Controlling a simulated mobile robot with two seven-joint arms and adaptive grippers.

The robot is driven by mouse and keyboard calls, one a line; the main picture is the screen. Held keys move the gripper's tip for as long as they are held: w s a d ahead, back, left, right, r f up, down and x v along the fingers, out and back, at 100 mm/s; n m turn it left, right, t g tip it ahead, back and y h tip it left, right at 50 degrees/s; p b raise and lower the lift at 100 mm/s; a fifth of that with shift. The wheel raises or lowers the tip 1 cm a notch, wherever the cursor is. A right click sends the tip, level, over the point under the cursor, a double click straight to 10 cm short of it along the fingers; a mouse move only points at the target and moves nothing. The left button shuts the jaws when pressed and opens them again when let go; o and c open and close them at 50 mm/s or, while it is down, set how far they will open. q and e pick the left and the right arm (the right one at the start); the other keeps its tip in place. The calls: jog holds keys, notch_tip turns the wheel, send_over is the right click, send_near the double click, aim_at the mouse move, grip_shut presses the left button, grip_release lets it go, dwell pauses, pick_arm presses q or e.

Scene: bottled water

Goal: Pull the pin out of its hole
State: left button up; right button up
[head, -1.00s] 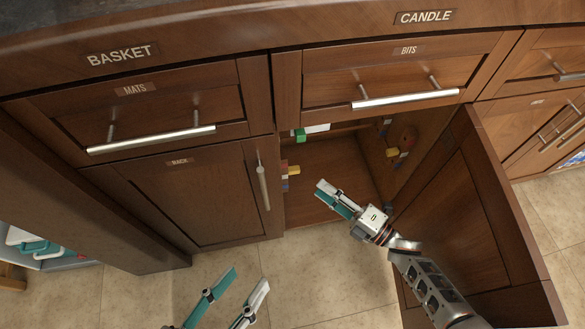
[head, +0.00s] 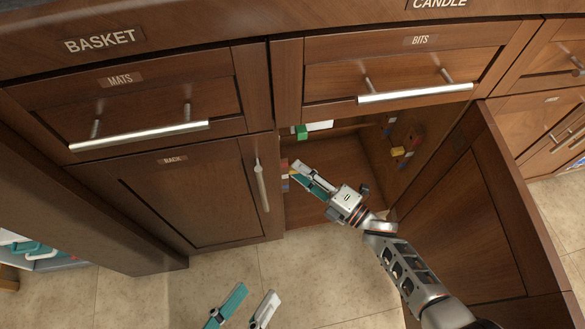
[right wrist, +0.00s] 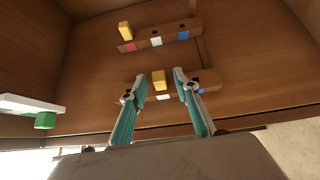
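In the right wrist view, a yellow pin (right wrist: 158,80) sits in the lower brown strip (right wrist: 207,80) on the cabinet's inside wall, above a white label. A second yellow pin (right wrist: 125,31) sits in the upper strip (right wrist: 175,38), above a pink label. My right gripper (right wrist: 160,82) is open, with its fingertips on either side of the lower pin; I cannot tell whether they touch it. In the head view, my right gripper (head: 296,174) reaches into the cabinet's left side and hides the pin there. My left gripper (head: 253,293) is open and empty, low over the floor.
The open cabinet door (head: 465,235) stands right of my right arm. Drawer handles (head: 415,92) jut out above the opening. A green block (head: 301,132) on a white piece is at the cabinet's back. A yellow piece (head: 398,151) is on its right wall.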

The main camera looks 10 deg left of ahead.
grip_shut()
jog(key=shift+w+d+f+b, duration=0.1)
jog(key=shift+w+d+b, duration=0.2)
jog(key=shift+d, duration=0.55)
jog(key=shift+w+d+f+b, duration=0.15)
jog(key=shift+w+d, duration=0.1)
jog(key=shift+d, duration=0.55)
jog(key=shift+r, duration=0.15)
